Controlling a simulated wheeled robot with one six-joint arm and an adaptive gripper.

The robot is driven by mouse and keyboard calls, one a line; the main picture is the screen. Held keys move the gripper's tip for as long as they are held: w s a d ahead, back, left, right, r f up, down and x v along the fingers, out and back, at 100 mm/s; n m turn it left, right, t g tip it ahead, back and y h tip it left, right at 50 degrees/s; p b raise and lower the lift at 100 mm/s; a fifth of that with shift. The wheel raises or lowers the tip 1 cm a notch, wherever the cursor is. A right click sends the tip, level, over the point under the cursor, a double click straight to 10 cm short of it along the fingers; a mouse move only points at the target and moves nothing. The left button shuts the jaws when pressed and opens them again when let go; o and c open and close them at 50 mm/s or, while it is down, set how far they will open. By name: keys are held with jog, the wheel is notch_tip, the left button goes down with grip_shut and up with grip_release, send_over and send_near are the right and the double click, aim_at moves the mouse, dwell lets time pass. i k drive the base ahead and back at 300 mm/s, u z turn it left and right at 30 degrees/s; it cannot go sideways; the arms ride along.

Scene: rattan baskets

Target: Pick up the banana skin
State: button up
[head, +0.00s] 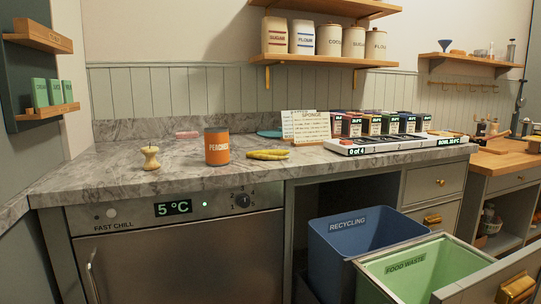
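The banana skin (268,155) is yellow and lies flat on the grey marble counter (110,180), near its front edge. It is to the right of an orange can labelled peaches (217,147) and apart from it. My gripper is not in view in the head view.
An apple core (151,158) stands left of the can. A teal plate (270,133), recipe cards (305,126) and a white tray (340,147) with several small boxes are behind and right. Below are a blue recycling bin (325,262) and a green food waste bin (440,257) in an open drawer.

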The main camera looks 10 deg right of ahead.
aim_at(266, 154)
jog(key=k, duration=1)
jog(key=z, duration=1.95)
jog(key=i, duration=4.2)
jog(key=u, duration=3.7)
jog(key=i, duration=0.55)
jog(key=u, duration=0.1)
